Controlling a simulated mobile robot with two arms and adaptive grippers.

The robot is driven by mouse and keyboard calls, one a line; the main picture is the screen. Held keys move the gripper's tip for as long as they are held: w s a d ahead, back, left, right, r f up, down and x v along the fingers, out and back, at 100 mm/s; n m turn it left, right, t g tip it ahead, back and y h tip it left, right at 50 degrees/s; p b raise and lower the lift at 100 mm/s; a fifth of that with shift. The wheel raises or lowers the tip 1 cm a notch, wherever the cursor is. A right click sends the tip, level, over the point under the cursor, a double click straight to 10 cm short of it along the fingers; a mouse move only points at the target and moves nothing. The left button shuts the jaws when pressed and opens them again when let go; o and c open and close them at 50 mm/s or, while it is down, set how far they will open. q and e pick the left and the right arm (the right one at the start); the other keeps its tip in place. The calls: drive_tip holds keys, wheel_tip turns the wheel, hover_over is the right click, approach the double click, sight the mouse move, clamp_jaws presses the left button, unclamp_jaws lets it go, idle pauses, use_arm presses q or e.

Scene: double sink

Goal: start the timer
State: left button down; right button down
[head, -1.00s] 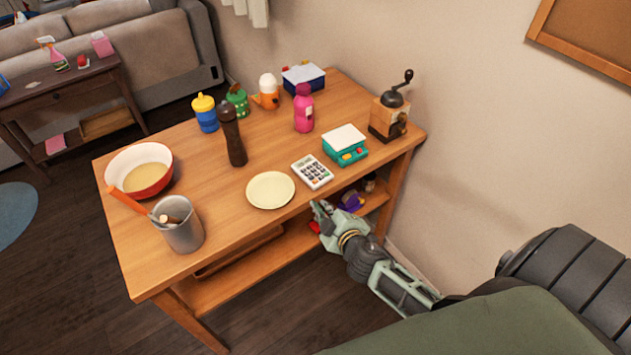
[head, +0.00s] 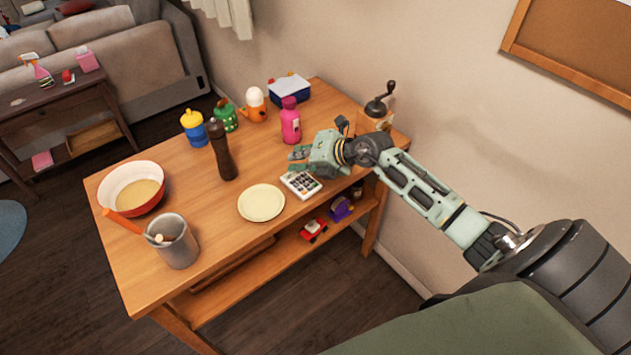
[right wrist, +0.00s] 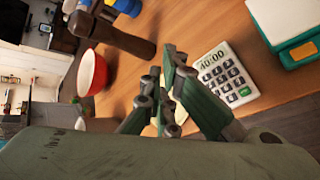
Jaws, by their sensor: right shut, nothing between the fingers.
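The timer (head: 301,184) is a white keypad device lying on the wooden table, just right of the cream plate. In the right wrist view the timer (right wrist: 228,76) shows dark keys and a display reading 40:00. My right gripper (head: 294,160) is shut and empty, and in the head view it appears just behind the timer's far edge. In the right wrist view its fingertips (right wrist: 170,72) are together, left of the timer and apart from it in the picture. How high they are above the table I cannot tell. My left gripper is not in view.
A cream plate (head: 261,203), a dark pepper mill (head: 222,152) and a pink bottle (head: 290,122) stand near the timer. A teal and white scale (right wrist: 288,28) is beside it, hidden behind my arm in the head view. A coffee grinder (head: 375,118) stands at the right corner.

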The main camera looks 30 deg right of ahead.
drive_tip(key=d+g+h, duration=0.1)
drive_tip(key=d+h, duration=0.2)
drive_tip(key=d, duration=0.4)
drive_tip(key=shift+r+n, duration=0.3)
drive_tip(key=shift+r, duration=0.15)
drive_tip(key=shift+s+f, duration=0.1)
drive_tip(key=b, duration=0.6)
hover_over(316, 185)
drive_tip(key=w+d, duration=0.1)
drive_tip(key=d, duration=0.1)
wheel_tip(316, 185, down, 8)
drive_tip(key=shift+w+a+r, duration=0.1)
drive_tip(key=shift+r, duration=0.15)
drive_tip(key=shift+f, duration=0.6)
drive_tip(key=shift+f+b, duration=0.1)
drive_tip(key=shift+b, duration=0.2)
drive_tip(key=shift+f, duration=0.3)
